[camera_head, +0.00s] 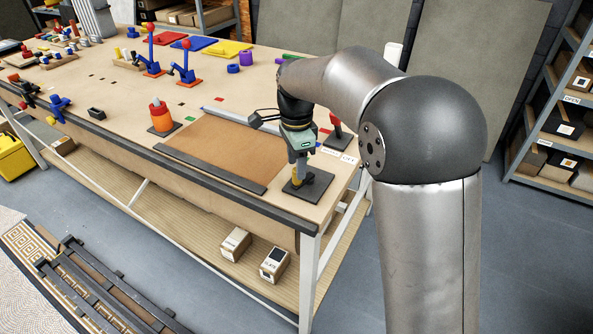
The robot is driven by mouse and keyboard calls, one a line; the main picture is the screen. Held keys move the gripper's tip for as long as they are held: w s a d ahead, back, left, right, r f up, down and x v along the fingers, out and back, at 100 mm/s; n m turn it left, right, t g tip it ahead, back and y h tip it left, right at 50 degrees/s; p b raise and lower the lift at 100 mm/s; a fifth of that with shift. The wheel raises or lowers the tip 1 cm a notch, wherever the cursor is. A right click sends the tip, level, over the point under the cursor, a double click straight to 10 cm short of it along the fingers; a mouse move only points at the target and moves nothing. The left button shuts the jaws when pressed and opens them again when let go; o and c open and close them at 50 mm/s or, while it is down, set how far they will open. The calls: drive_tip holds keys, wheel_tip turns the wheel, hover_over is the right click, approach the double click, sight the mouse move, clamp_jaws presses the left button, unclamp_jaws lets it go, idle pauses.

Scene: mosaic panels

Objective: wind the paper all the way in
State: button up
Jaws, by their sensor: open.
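A brown sheet of paper (225,150) lies flat near the right end of the workbench, between a dark bar along its front edge and a light bar along its back edge. My gripper (297,172) points down just to the right of the paper, open.
A small red-topped lever (338,130) stands behind my gripper. Blue levers with red knobs (151,50) and coloured sheets (230,47) are farther back. Shelving (560,110) is at the right.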

drive_tip(key=shift+f, duration=1.7)
clamp_jaws()
